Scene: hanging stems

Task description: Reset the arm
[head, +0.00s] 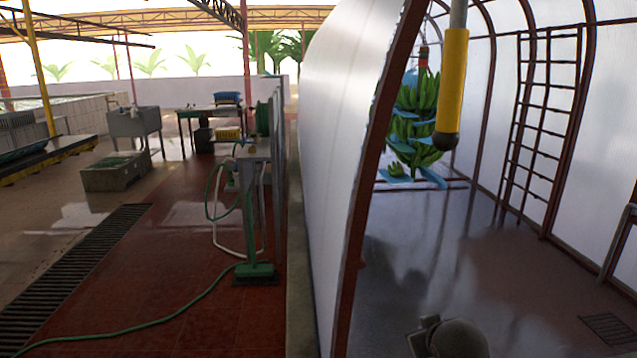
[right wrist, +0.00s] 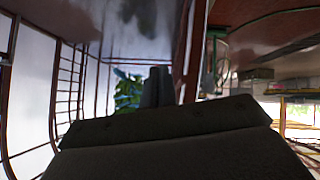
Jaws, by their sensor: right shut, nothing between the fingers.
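My right gripper (right wrist: 158,88) shows in the right wrist view as dark fingers rising above the wide dark gripper body. It is shut and empty. It stands clear of the banana bunch, which shows behind it. A rounded grey part of my own arm shows at the bottom right of the head view. My left gripper is in neither view. The hanging green banana bunch (head: 413,125), with blue sheets between its hands, is well ahead in the head view. It also shows partly hidden in the right wrist view (right wrist: 127,92).
A yellow hanging post (head: 452,85) with a dark rounded end is near on the right. A white curved wall (head: 335,130) with a rust-red frame edge divides the place. A ladder-like rack (head: 545,110) stands at the right wall. The dark floor ahead is clear.

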